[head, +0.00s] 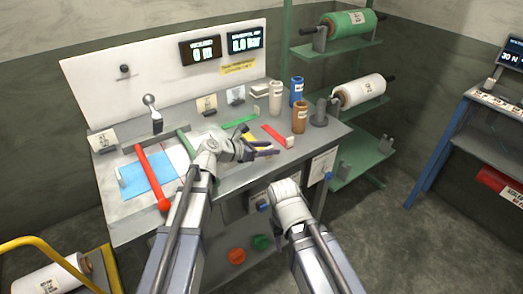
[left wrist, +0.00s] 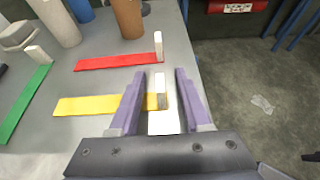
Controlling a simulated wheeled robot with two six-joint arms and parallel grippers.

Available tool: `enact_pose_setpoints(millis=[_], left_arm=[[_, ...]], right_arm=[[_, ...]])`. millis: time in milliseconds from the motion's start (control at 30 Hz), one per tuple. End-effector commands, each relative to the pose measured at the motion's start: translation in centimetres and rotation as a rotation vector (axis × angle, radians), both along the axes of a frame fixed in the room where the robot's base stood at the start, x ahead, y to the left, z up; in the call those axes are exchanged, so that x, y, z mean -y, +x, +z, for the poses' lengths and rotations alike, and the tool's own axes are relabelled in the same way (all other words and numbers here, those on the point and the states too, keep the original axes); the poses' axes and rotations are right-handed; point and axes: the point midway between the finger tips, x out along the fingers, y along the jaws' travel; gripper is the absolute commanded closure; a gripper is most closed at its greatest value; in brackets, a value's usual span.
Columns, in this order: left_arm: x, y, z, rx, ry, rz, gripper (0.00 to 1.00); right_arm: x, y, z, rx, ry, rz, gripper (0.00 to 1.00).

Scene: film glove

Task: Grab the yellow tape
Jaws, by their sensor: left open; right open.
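The yellow tape (left wrist: 105,105) is a flat strip on the grey bench, with an upright white tab at its right end in the left wrist view. In the head view part of it (head: 262,152) shows by my left gripper (head: 268,148). My left gripper (left wrist: 158,100) is open, its two purple fingers on either side of the tape's tabbed end. I cannot tell if they touch it. The end of my right arm (head: 290,200) is low in front of the bench in the head view, apart from the tape; its fingers are hidden.
A red strip (left wrist: 115,62) with a white tab lies just beyond the yellow one, and a green strip (left wrist: 25,105) lies to the left. A brown cylinder (head: 299,116) and other cylinders stand behind. A red-handled bar (head: 152,178) and a blue sheet (head: 146,180) are at the bench's left.

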Motion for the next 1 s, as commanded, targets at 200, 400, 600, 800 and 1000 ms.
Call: enact_pose_setpoints(millis=[200, 400, 600, 800, 1000], left_arm=[[0.32, 0.22, -0.15, -0.001, -0.001, 0.000, 0.53], [0.30, 0.20, -0.15, 0.000, 0.000, 0.000, 0.72], [0.29, 0.20, -0.15, 0.000, 0.000, 0.000, 0.94], [0.28, 0.21, -0.15, 0.000, 0.000, 0.000, 1.00], [0.29, 0.20, -0.15, 0.000, 0.000, 0.000, 1.00]], right_arm=[[0.00, 0.00, -0.15, 0.000, 0.000, 0.000, 0.50], [0.00, 0.00, -0.14, 0.000, 0.000, 0.000, 0.50], [0.00, 0.00, -0.15, 0.000, 0.000, 0.000, 0.50], [0.00, 0.00, -0.15, 0.000, 0.000, 0.000, 0.50], [0.00, 0.00, -0.15, 0.000, 0.000, 0.000, 0.50]])
